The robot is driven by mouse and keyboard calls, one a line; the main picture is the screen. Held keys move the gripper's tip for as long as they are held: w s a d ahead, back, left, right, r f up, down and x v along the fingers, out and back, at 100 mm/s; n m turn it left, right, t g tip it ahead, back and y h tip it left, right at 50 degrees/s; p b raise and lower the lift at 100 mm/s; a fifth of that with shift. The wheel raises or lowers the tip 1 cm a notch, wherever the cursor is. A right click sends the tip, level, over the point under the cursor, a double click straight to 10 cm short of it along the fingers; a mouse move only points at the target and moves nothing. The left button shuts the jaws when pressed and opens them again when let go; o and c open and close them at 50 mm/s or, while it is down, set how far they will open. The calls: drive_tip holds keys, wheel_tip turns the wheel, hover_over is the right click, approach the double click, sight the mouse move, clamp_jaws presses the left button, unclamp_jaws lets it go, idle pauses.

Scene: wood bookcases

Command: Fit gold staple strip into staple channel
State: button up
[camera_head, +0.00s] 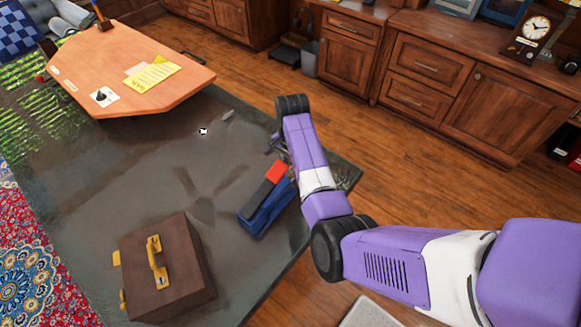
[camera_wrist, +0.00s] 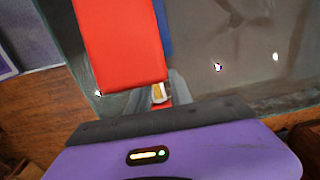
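A large stapler with a red and black top (camera_head: 268,186) and a blue base (camera_head: 264,212) stands on the dark mat. In the wrist view its red end (camera_wrist: 122,42) fills the upper left, with a blue edge (camera_wrist: 163,22) beside it. My gripper (camera_head: 274,146) is at the stapler's red end, partly hidden by my arm. In the wrist view the grey fingers (camera_wrist: 160,92) close on a small gold piece (camera_wrist: 156,91), seemingly the staple strip. The red end hides much of it. The staple channel is not clearly visible.
A brown case (camera_head: 185,275) with a gold handle stands left of the stapler. A wooden table (camera_head: 110,55) holding a yellow note (camera_head: 152,76) is at the upper left. Two small pale items (camera_head: 203,131) (camera_head: 227,114) lie on the mat. Wooden cabinets (camera_head: 430,70) line the back.

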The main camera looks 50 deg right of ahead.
drive_tip(key=shift+s+a+f, duration=0.15)
drive_tip(key=shift+s+f, duration=0.65)
drive_tip(key=shift+f, duration=0.2)
wheel_tip(320, 180, up, 14)
drive_tip(key=p, duration=0.1)
drive_tip(key=shift+w, duration=0.3)
drive_tip(key=shift+f, duration=0.1)
